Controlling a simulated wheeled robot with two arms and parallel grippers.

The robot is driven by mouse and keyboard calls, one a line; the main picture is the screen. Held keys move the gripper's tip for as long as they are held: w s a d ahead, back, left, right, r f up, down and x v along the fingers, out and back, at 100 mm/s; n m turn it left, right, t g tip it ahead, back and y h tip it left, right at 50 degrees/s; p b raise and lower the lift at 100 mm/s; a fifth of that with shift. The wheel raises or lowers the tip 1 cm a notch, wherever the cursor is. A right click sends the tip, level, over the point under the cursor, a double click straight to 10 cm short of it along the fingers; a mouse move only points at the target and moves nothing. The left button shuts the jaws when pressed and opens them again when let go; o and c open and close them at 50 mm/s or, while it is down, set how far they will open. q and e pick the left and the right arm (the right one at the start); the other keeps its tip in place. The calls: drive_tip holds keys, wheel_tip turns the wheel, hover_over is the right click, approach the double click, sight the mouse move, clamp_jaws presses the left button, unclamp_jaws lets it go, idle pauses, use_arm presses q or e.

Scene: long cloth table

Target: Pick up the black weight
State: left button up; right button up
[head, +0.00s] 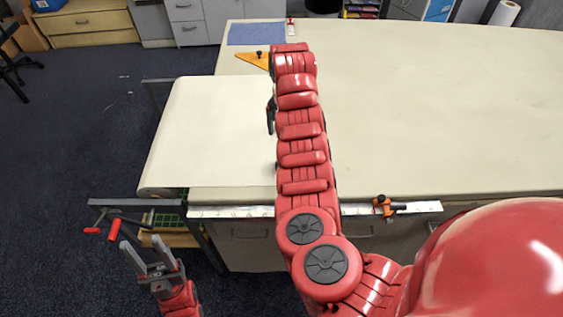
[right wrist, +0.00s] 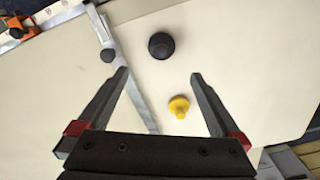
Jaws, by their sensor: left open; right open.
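The black weight (right wrist: 161,45), a round dark knob-like piece, stands on the pale table in the right wrist view, just beyond and between my right fingertips. My right gripper (right wrist: 159,75) is open with nothing between its fingers touching it. The arm hides the weight in the head view, and I cannot make out the right gripper clearly there. My left gripper (head: 152,254) is open and empty, off the table's front left, over the floor.
A yellow knobbed piece (right wrist: 180,107) stands close to the right finger. A small dark knob (right wrist: 108,55) is near the left finger. An orange triangle (head: 252,60) and a blue mat (head: 257,33) lie at the table's far end. The table's right side (head: 430,110) is clear.

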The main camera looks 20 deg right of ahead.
wheel_tip(320, 180, down, 5)
drive_tip(key=shift+d, duration=0.1)
wheel_tip(320, 180, down, 5)
drive_tip(key=b, duration=0.2)
drive_tip(key=shift+w+r+b, duration=0.1)
drive_tip(key=shift+r+b, duration=0.05)
drive_tip(key=shift+b, duration=0.25)
drive_tip(key=f+p, duration=0.2)
drive_tip(key=f, duration=0.1)
drive_tip(key=f+p, duration=0.1)
drive_tip(key=shift+a+f, duration=0.25)
drive_tip(key=shift+f, duration=0.3)
clamp_jaws()
